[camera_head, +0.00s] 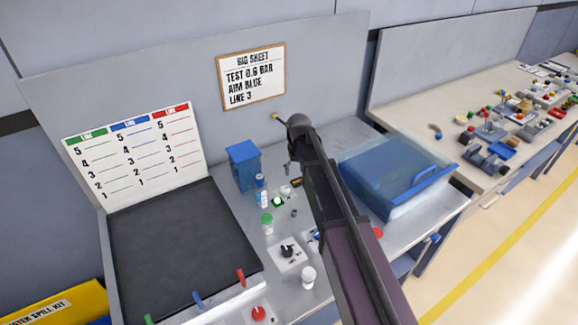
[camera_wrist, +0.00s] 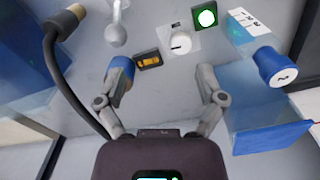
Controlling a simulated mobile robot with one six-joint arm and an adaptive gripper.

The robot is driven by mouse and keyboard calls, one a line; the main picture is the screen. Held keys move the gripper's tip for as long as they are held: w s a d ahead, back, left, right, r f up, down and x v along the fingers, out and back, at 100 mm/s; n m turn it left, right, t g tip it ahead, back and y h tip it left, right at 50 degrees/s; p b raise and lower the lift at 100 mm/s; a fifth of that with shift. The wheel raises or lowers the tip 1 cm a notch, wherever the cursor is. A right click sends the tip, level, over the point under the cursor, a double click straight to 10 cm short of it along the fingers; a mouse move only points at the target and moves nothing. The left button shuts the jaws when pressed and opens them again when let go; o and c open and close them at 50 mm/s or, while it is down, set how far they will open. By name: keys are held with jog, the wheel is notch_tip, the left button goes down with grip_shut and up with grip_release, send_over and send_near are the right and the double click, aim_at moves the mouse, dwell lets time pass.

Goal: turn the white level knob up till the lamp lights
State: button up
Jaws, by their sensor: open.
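The white level knob (camera_wrist: 180,43) sits on a pale plate with a dark pointer mark in the wrist view. Next to it is a lamp (camera_wrist: 207,17) on a dark green square; its disc is bright whitish with a green rim, and it also shows in the head view (camera_head: 278,202). My gripper (camera_wrist: 164,70) is open and empty, its two fingers apart. The knob lies beyond the fingertips, nearer the right finger, and nothing touches it visibly. In the head view my arm hides part of the bench around the gripper.
A small orange-faced display (camera_wrist: 148,59) lies beside the knob. A white lever with a ball end (camera_wrist: 117,36) stands close by. A blue-capped bottle (camera_wrist: 276,68) and a blue box (camera_head: 244,166) are near. A large blue lidded bin (camera_head: 395,172) stands right of my arm.

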jog(key=s+d+f+m+b, duration=0.1)
jog(key=s+d+m, duration=0.1)
jog(key=s+d, duration=1.3)
jog(key=shift+s+d+f+m, duration=0.2)
jog(key=shift+s+m, duration=0.1)
jog(key=shift+s, duration=0.75)
jog(key=shift+m, duration=0.4)
jog(key=s+d, duration=0.1)
jog(key=s, duration=0.2)
jog(key=s+d, duration=0.1)
jog(key=s, duration=0.1)
jog(key=shift+s+d, duration=0.1)
jog(key=shift+d, duration=0.25)
dwell(1.6)
